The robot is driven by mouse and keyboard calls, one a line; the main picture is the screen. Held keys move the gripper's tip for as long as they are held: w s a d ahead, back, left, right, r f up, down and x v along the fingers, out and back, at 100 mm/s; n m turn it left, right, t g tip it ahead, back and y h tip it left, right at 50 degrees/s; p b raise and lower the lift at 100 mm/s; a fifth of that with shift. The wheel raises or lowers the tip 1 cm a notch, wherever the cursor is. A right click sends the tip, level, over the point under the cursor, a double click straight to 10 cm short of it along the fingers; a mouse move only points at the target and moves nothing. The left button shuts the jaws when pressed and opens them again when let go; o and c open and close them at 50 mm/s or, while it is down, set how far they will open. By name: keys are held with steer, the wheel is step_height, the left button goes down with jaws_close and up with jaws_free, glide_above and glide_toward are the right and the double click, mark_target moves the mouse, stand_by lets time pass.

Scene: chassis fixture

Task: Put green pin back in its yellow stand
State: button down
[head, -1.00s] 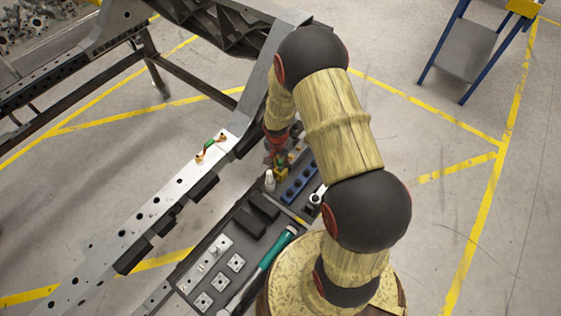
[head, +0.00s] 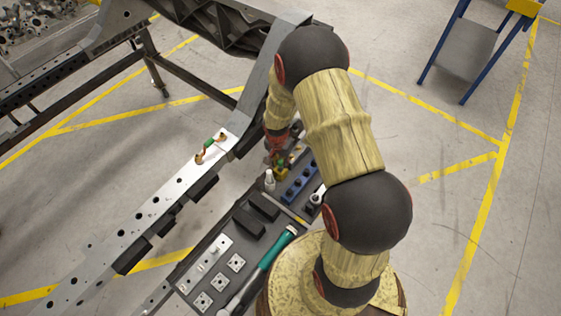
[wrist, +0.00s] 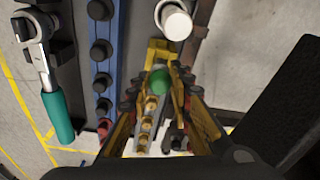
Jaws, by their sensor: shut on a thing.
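The green pin (wrist: 158,82) shows end-on in the wrist view as a round green head between my gripper's fingertips. My gripper (wrist: 160,90) is shut on it. The yellow stand (wrist: 160,50) lies right under and behind the pin, and yellow parts also show below it. I cannot tell whether the pin's lower end is inside the stand or just above it. In the head view my gripper (head: 277,154) is over the yellow stand (head: 280,174) at the tray's far end, partly hidden by my arm.
A white bottle (wrist: 174,22) stands close beside the stand. A blue rack (wrist: 103,55) with black sockets and a teal-handled ratchet (wrist: 50,95) lie to the left. In the head view a green piece with orange ends (head: 209,149) sits on the perforated chassis rail (head: 150,212).

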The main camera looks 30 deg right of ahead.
steer(key=shift+f+b, duration=0.8)
steer(key=shift+f, duration=0.2)
steer(key=c, duration=1.7)
jaws_free()
steer(key=shift+o, duration=0.8)
steer(key=shift+c, duration=0.5)
steer(key=shift+r, duration=0.1)
steer(key=shift+r+p, duration=2.15)
steer(key=shift+r, duration=1.3)
